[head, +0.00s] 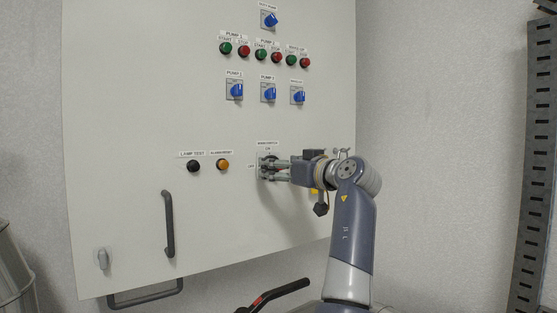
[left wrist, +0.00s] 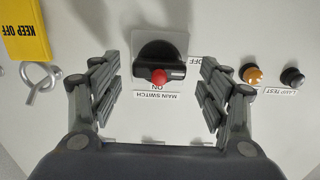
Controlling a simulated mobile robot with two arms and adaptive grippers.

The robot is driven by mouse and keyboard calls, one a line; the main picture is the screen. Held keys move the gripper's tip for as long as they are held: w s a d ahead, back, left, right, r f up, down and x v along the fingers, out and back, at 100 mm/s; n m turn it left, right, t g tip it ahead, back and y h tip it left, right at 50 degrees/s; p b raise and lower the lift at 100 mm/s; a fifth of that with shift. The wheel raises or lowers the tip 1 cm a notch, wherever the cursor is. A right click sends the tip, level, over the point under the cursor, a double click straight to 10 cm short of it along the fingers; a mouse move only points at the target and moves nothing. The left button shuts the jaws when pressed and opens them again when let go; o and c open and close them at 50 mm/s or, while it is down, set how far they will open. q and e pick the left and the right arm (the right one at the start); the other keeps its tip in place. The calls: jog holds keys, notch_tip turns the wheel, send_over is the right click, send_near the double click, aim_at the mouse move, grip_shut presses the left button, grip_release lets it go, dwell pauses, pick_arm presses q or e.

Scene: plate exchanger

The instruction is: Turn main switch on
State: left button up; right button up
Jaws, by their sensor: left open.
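The main switch (left wrist: 158,62) is a black rotary knob with a red tip on a grey plate, low on the cabinet panel. In the left wrist view its labels appear upside down, with ON on the near side and OFF to the right. In the left wrist view the open left gripper (left wrist: 160,95) has one finger on each side of the knob, with gaps between. My right gripper is not in view.
A black lamp test button (head: 194,166) and an orange alarm reset button (head: 222,164) sit left of the switch. Blue pump switches (head: 268,92) and green and red buttons are above. A yellow KEEP OFF tag (left wrist: 25,30) hangs nearby. A handle (head: 168,224) sticks out lower left.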

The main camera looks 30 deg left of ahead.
pick_arm(q)
jog(key=shift+x, duration=0.85)
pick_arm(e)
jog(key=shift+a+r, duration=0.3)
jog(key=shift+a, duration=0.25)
pick_arm(q)
jog(key=shift+d, duration=0.1)
jog(key=c, duration=1.1)
jog(key=shift+o, duration=0.2)
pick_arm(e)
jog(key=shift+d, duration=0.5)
